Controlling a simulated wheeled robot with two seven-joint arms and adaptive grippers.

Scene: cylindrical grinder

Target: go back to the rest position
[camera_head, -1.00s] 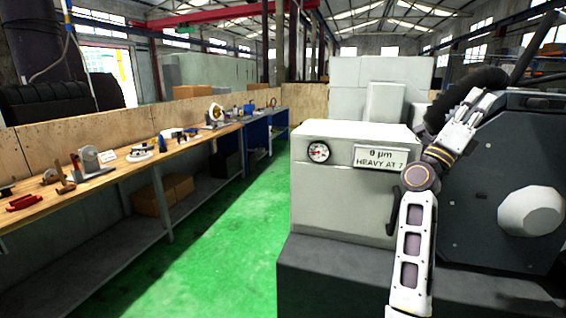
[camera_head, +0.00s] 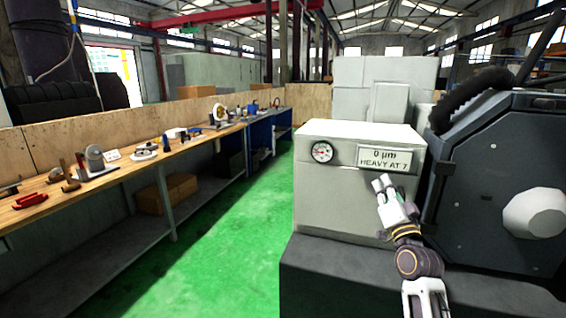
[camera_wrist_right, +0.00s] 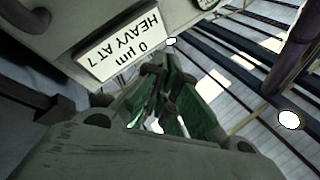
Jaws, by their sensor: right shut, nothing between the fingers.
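My right gripper (camera_head: 383,184) is in front of the grinder's light grey box (camera_head: 330,195), just below its sign (camera_head: 384,158). It is shut and holds nothing. In the right wrist view its fingers (camera_wrist_right: 160,75) show close together, and the sign (camera_wrist_right: 120,45) appears upside down beside them. The sign reads "0 µm HEAVY AT 7". A round dial (camera_head: 322,152) sits left of the sign. My right arm comes up from the bottom right of the head view. My left gripper does not show in either view.
The dark grinder housing (camera_head: 490,190) with a pale knob (camera_head: 534,212) stands to the right. A dark base (camera_head: 350,280) juts out below the box. A long workbench (camera_head: 110,188) with several tools runs along the left. Green floor (camera_head: 225,255) lies open between them.

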